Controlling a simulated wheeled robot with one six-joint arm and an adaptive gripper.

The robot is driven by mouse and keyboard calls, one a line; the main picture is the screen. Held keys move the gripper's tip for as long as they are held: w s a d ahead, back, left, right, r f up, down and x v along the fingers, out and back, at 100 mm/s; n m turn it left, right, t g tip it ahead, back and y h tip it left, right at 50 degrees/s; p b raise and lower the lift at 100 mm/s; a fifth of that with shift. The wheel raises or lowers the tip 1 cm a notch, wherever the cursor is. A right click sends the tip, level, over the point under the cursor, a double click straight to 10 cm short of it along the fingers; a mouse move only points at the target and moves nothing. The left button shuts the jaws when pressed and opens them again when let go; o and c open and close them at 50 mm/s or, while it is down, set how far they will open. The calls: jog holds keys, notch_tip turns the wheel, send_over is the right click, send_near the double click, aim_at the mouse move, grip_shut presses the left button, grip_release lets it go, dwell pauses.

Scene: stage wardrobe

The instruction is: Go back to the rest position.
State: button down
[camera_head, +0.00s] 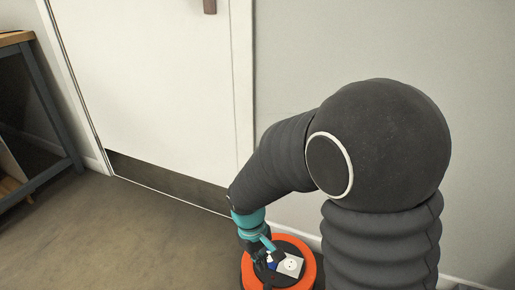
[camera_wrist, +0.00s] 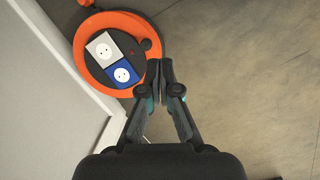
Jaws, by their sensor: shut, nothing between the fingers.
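My gripper (camera_wrist: 159,70) is shut and empty in the wrist view, its fingertips together. It is pointed down beside an orange and black round object (camera_wrist: 82,50), which looks like a cable reel with a white socket (camera_wrist: 103,47) and a blue socket (camera_wrist: 122,75). The fingertips overlap the reel's right edge in the picture; I cannot tell whether they touch it. In the head view my gripper (camera_head: 268,257) hangs low over the reel (camera_head: 312,270), below my bent arm, and partly hides it.
A white door (camera_head: 150,80) with a dark kick plate (camera_head: 165,182) stands behind. A grey wall (camera_head: 330,50) is close behind the reel. A wooden-topped table (camera_head: 15,39) with dark legs is at the left. The floor (camera_head: 130,235) between is clear.

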jog(key=s+d+r+m+t+p, duration=0.1)
jog(key=s+d+r+m+t, duration=0.1)
jog(key=d+r, duration=0.3)
jog(key=s+d+r+m+t+y+p, duration=0.1)
jog(key=s+d+r+m+t+p, duration=0.1)
jog(key=r, duration=1.1)
jog(key=s+d+r+m+t+p, duration=0.2)
jog(key=s+d+r, duration=0.3)
jog(key=d+r, duration=0.3)
jog(key=shift+s+r+m+t+y, duration=0.15)
jog(key=shift+r+m+t+y, duration=0.3)
jog(key=shift+r+m, duration=0.35)
jog(key=shift+s+f, duration=0.1)
jog(key=shift+f, duration=0.05)
